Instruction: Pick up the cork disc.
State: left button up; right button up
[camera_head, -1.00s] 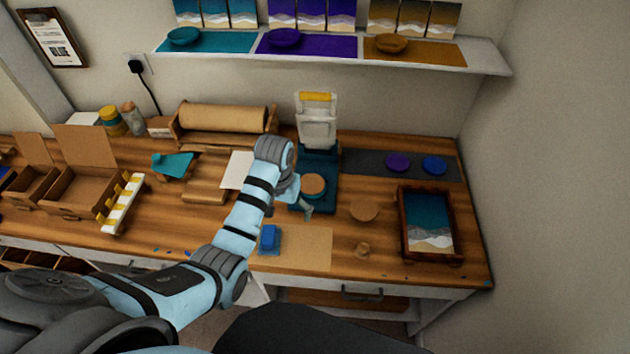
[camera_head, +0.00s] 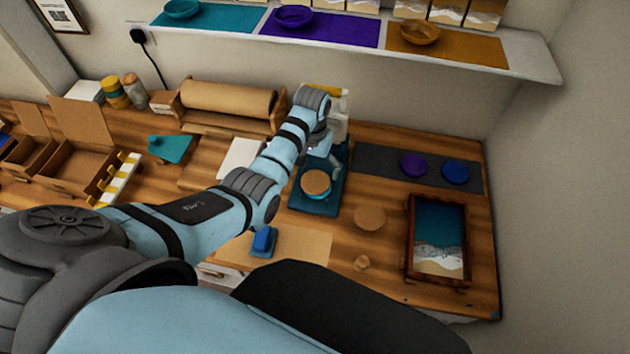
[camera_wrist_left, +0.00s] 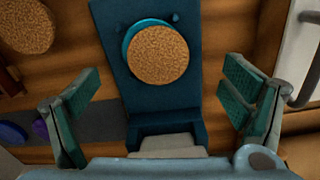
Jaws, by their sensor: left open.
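A round cork disc (camera_head: 316,182) lies on a teal round piece, slightly off-centre, on the dark teal base (camera_head: 328,206) of the press. It shows again in the left wrist view (camera_wrist_left: 158,57). A second cork disc (camera_head: 369,218) lies flat on the wooden table to the right, and in the wrist view it is at the upper left (camera_wrist_left: 27,25). My left gripper (camera_head: 333,160) is over the back part of the press base. In the wrist view, its green-padded fingers (camera_wrist_left: 160,72) are wide apart and empty, either side of the base. My right gripper is out of view.
The upright part of the press (camera_head: 340,102) stands just behind my gripper. A framed seascape tray (camera_head: 409,238), a dark mat (camera_head: 388,164) with purple and blue discs, and a small cork-coloured knob (camera_head: 362,263) are to the right. A blue block (camera_head: 263,240) is in front.

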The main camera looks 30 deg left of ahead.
aim_at(315, 183)
pick_arm(q)
jog(key=f, duration=0.2)
jog(key=f+b, duration=0.1)
jog(key=f, duration=0.3)
jog(key=shift+w+d+b, duration=0.2)
jog(key=shift+w+b, duration=0.1)
jog(key=shift+w, duration=0.1)
jog(key=shift+s+r, duration=0.1)
jog(key=shift+r, duration=0.05)
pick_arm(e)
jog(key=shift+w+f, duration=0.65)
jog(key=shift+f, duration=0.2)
pick_arm(q)
jog(key=shift+s+a, duration=0.1)
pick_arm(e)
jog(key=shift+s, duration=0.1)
pick_arm(q)
jog(key=shift+f, duration=0.2)
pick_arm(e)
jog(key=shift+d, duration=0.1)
pick_arm(q)
jog(key=shift+c, duration=0.3)
jog(key=c, duration=0.8)
